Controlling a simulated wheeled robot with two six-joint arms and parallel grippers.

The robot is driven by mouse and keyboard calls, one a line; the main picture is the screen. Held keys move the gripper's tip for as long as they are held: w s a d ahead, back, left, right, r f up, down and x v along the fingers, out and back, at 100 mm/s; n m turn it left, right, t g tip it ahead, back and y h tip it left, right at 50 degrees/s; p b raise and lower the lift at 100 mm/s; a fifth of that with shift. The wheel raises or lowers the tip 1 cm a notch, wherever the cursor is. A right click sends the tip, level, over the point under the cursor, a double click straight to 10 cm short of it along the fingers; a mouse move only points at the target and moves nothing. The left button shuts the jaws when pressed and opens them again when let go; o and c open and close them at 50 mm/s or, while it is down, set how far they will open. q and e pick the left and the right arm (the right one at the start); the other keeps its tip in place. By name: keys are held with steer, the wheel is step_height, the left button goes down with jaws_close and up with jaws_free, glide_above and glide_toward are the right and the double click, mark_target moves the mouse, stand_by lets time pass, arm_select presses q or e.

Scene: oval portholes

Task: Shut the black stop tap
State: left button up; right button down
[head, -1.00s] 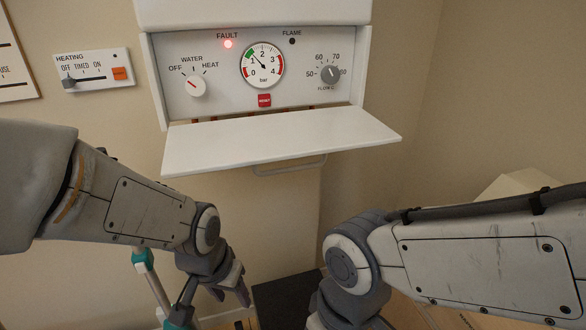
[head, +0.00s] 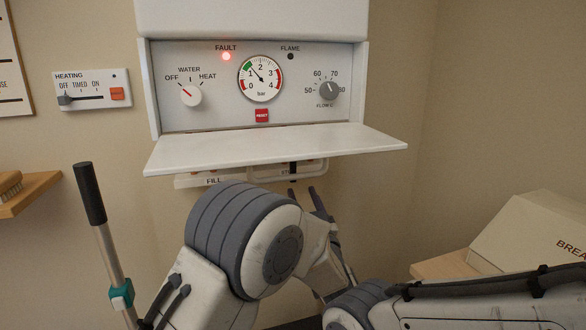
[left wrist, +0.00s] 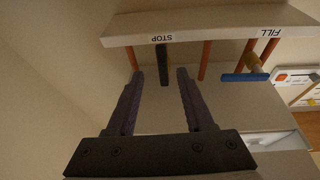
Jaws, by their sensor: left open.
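The black stop tap (left wrist: 163,62) shows in the left wrist view under the label STOP. Its lever runs in line with the copper pipes. In the head view a small dark part of it (head: 293,168) shows under the white flap. My left gripper (left wrist: 160,72) is open, with one finger on each side of the lever in that view and gaps on both sides. I cannot tell how deep the lever lies between them. In the head view the left gripper (head: 303,190) points up below the flap. My right gripper is out of view.
A blue tap (left wrist: 245,77) lies crosswise at the label FILL. The white flap (head: 275,147) juts out above the taps, below the boiler panel (head: 210,115). A grey pole with a black grip (head: 90,195) stands left. A box (head: 530,235) sits at right.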

mark_target(294, 168)
arm_select(q)
steer(key=shift+n+y, duration=0.4)
steer(key=shift+y, duration=0.3)
steer(key=x, duration=0.4)
steer(key=r+p+x, duration=0.1)
steer(key=x, duration=0.4)
steer(key=shift+w+d+r, duration=0.1)
steer(key=shift+d+r, duration=0.05)
steer(key=shift+r, duration=0.1)
jaws_close()
stand_by(0.6)
